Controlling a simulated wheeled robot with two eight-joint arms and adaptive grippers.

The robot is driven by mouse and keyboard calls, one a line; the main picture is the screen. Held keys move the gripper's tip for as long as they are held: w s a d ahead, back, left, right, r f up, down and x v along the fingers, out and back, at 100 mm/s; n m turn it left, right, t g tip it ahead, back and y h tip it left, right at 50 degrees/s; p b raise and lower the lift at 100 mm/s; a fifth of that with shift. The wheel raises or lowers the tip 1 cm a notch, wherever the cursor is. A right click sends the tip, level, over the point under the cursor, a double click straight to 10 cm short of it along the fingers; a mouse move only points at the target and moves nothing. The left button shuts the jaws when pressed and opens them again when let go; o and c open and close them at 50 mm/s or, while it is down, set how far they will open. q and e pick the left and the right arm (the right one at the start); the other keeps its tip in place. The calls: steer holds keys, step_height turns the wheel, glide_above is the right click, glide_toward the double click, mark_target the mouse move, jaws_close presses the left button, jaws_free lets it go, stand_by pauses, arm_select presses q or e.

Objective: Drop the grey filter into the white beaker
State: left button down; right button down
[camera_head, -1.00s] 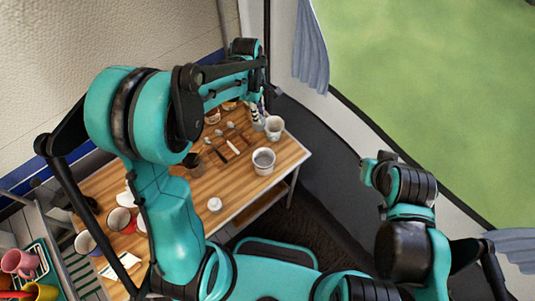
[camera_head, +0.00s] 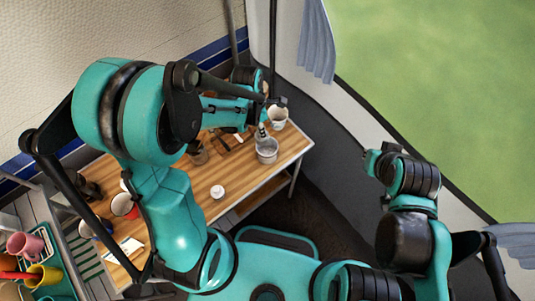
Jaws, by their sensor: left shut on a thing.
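My left gripper (camera_head: 263,122) is partly hidden behind its own arm and is shut on a small grey, banded thing that looks like the grey filter (camera_head: 261,132). The filter's lower end is over the mouth of a pale round vessel, which appears to be the white beaker (camera_head: 268,154), on the wooden table. I cannot tell whether the filter's tip is above the rim or inside it. My right arm is folded at the right, and its gripper does not show.
A white cup (camera_head: 277,120) stands just behind the beaker. A brown cup (camera_head: 198,154) and a small white lidded jar (camera_head: 217,192) stand on the table (camera_head: 240,185). A red-and-white cup (camera_head: 124,206) is at the left. The table's right edge is close to the beaker.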

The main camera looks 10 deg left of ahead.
arm_select(q)
steer(key=shift+f, duration=0.6)
steer(key=c, duration=1.3)
jaws_free()
steer(key=shift+r, duration=0.1)
step_height(320, 180, up, 12)
steer(key=a, duration=0.1)
steer(key=shift+s, duration=0.35)
steer(key=shift+a, duration=0.15)
